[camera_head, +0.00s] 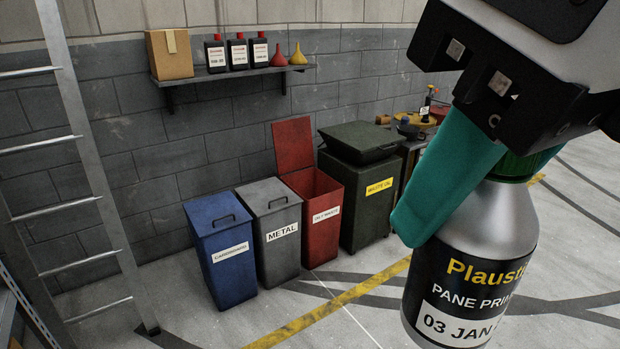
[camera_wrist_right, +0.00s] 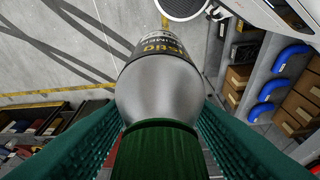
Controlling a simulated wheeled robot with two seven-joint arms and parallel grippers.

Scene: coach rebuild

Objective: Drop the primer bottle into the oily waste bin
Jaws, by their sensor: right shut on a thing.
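The primer bottle (camera_head: 470,255) is silver with a black label reading "PANE PRIM" and a green cap. It fills the lower right of the head view, upright or nearly so. My right gripper (camera_head: 455,175), with teal fingers, is shut on it near the cap. In the right wrist view the bottle (camera_wrist_right: 160,90) lies between the two fingers (camera_wrist_right: 160,150). The oily waste bin (camera_head: 322,220) is red, with its lid (camera_head: 293,145) raised. It stands on the floor farther back, left of the bottle in the head view. My left gripper is not in view.
A blue cardboard bin (camera_head: 222,250) and a grey metal bin (camera_head: 275,225) stand left of the red bin. A dark green waste oil bin (camera_head: 370,195) stands right of it. A ladder (camera_head: 75,150) is at the left. A wall shelf (camera_head: 230,72) holds bottles, funnels and a box.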

